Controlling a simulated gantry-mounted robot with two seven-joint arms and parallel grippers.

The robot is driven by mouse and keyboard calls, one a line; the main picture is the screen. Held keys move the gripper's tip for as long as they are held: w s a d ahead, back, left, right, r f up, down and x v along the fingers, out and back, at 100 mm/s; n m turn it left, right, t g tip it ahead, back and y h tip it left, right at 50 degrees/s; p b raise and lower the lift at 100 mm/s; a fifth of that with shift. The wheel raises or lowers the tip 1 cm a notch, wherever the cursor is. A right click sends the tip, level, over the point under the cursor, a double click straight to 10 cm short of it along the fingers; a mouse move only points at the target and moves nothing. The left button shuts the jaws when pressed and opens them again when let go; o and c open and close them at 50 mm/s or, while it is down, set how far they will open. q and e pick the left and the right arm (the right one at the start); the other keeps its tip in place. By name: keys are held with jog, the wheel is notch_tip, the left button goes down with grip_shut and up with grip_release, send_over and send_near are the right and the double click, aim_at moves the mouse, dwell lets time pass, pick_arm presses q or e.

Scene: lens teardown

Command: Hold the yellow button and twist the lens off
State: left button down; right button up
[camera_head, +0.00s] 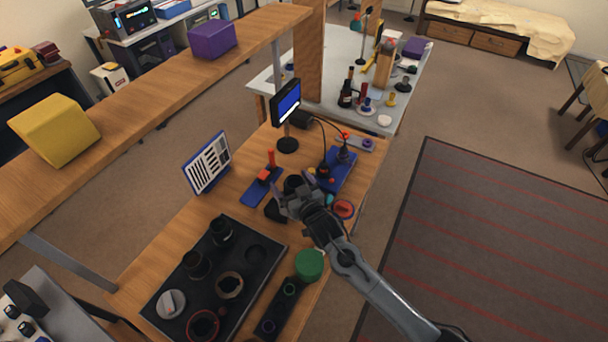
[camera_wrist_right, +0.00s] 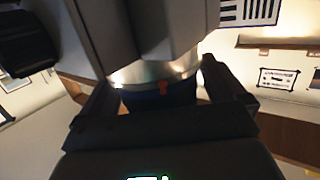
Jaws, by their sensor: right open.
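My right gripper (camera_head: 286,200) is over the wooden workbench, beside and partly in front of a small black body (camera_head: 273,211). The right wrist view shows its dark fingers (camera_wrist_right: 162,92) spread apart. A large grey rounded part with a dark blue band and a small orange-red mark (camera_wrist_right: 163,88) lies between or just beyond them; it looks like the lens, but I cannot tell whether the fingers touch it. A dark round part (camera_head: 293,183) shows just behind the gripper in the head view. I cannot make out the yellow button. My left gripper is out of view.
A black tray (camera_head: 262,228) with round recesses and ring-shaped parts fills the near bench. A green cylinder (camera_head: 309,264) stands right of it. A monitor (camera_head: 286,104), a white striped chart (camera_head: 207,163) and a blue stand (camera_head: 337,172) are behind. A shelf board (camera_head: 150,94) runs along the left.

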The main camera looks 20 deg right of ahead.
jog(key=s+r+p, duration=0.1)
jog(key=s, duration=0.9)
jog(key=shift+s+d+r, duration=0.3)
jog(key=shift+s, duration=0.05)
